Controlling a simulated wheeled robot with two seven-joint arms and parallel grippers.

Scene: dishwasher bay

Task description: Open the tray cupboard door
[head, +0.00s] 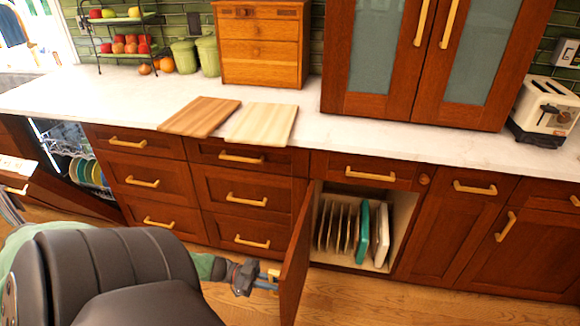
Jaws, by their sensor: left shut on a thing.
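The tray cupboard door (297,259) is brown wood and stands swung outward, hinged on the cupboard's left side and seen nearly edge-on. The tray cupboard (402,221) is open, with several upright boards and trays inside, including a green one (362,233) and a white one (382,235). My left gripper (266,281) is at the outer face of the door, shut on the door handle (274,273). The fingertips and most of the handle are small and partly hidden. My right gripper is not in view.
Two cutting boards (201,117) (262,124) lie on the white counter (350,134). An open dishwasher (75,160) with plates is at the left. A toaster (545,108) stands at the right. The wooden floor (400,306) before the cupboard looks clear.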

